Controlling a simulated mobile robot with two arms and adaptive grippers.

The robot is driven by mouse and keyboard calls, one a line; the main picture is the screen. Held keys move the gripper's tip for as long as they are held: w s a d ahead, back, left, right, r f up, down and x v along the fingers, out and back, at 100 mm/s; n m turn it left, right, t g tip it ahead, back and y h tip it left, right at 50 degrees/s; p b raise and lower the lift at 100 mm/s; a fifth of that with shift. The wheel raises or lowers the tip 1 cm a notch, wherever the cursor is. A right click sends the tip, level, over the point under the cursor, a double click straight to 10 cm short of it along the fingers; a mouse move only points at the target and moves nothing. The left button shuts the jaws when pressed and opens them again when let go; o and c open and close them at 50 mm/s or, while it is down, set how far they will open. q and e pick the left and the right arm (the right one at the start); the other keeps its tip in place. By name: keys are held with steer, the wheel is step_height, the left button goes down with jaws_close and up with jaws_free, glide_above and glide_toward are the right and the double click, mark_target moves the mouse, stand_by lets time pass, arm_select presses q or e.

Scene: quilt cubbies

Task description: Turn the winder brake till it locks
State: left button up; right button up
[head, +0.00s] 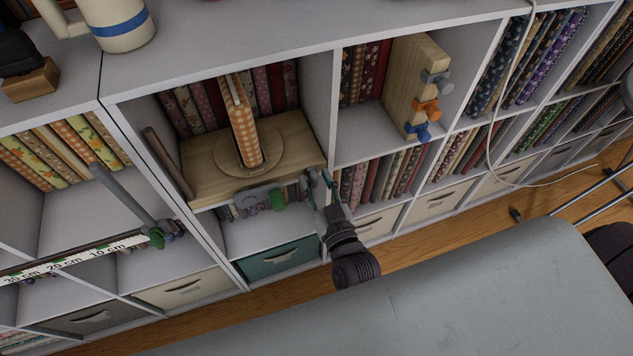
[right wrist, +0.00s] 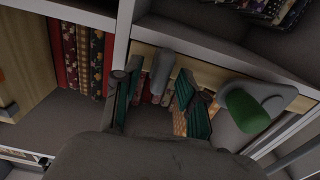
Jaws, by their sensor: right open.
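The winder is a pale wooden board (head: 205,165) with a round disc and an upright orange-checked fabric bolt (head: 243,122), in the middle cubby. A grey crank with a green knob (head: 278,198) is on its front edge; it also shows in the right wrist view (right wrist: 258,105). Beside it a small grey lever (right wrist: 161,72) sticks out, seemingly the brake. My right gripper (head: 323,184) is at the board's front right corner. In the right wrist view its teal-padded fingers (right wrist: 157,92) are open, with the lever between them; contact cannot be told. My left gripper is not in view.
A board with grey, orange and blue knobs (head: 412,85) stands in the cubby to the right. A cubby divider (head: 320,100) is close to my right gripper. A large grey surface (head: 400,300) fills the foreground.

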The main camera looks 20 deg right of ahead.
jaws_close()
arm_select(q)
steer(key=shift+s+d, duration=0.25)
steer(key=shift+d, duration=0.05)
